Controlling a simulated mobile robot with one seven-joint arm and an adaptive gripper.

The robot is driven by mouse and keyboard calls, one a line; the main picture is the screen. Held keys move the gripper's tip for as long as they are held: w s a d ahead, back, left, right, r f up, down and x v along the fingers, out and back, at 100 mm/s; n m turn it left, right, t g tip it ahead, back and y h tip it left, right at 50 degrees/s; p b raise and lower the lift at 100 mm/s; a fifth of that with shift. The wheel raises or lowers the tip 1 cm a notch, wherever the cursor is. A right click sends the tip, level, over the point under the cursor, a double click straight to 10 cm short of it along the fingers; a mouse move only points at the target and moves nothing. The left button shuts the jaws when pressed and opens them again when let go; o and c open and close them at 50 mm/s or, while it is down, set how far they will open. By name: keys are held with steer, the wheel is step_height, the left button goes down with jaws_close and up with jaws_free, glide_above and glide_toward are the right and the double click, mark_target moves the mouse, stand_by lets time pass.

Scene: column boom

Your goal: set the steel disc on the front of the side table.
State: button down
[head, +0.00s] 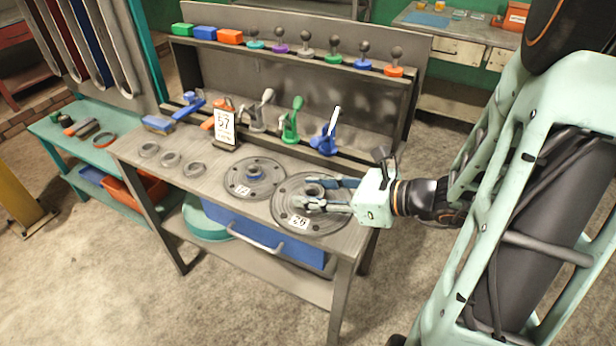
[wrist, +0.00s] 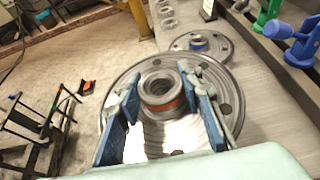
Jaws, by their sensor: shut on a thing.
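The steel disc (head: 325,225) with a "26" tag is at the right end of the grey workbench (head: 205,190). Its raised hub shows an orange band in the wrist view (wrist: 165,137). My gripper (head: 314,193) is shut on the hub, with one blue-padded finger on each side of it in the wrist view (wrist: 160,90). I cannot tell whether the disc touches the bench top. A second steel disc (head: 240,188) with a blue-banded hub lies to its left; it also shows in the wrist view (wrist: 215,42). A low teal side table (head: 60,135) stands left of the bench.
Small steel rings (head: 170,159) and a "57" sign (head: 225,127) stand on the bench. Toggle clamps (head: 291,125) line its back. The side table holds a few tools and an orange ring (head: 103,139) at its right; its front left looks clear.

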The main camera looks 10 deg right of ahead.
steer(key=w+d+f, duration=0.1)
steer(key=w, duration=0.1)
steer(key=w+d+f, duration=0.1)
steer(key=w, duration=0.1)
steer(key=w+d+f, duration=0.1)
steer(key=w, duration=0.1)
steer(key=shift+d+b, duration=0.1)
steer(key=shift+b, duration=0.2)
steer(key=w+f, duration=0.1)
steer(key=w+d+f, duration=0.1)
steer(key=f, duration=0.1)
steer(key=w+d+f, duration=0.1)
steer(key=shift+w+f, duration=0.25)
steer(key=shift+w+d+f, duration=0.2)
steer(key=shift+w+f, duration=0.25)
steer(key=shift+f, duration=1.7)
steer(key=shift+f, duration=0.15)
steer(key=c, duration=1.3)
jaws_free()
steer(key=shift+s+f, duration=0.1)
steer(key=shift+r, duration=0.25)
steer(key=v, duration=1.2)
steer(key=shift+s+f+b, duration=0.1)
steer(key=shift+b, duration=0.2)
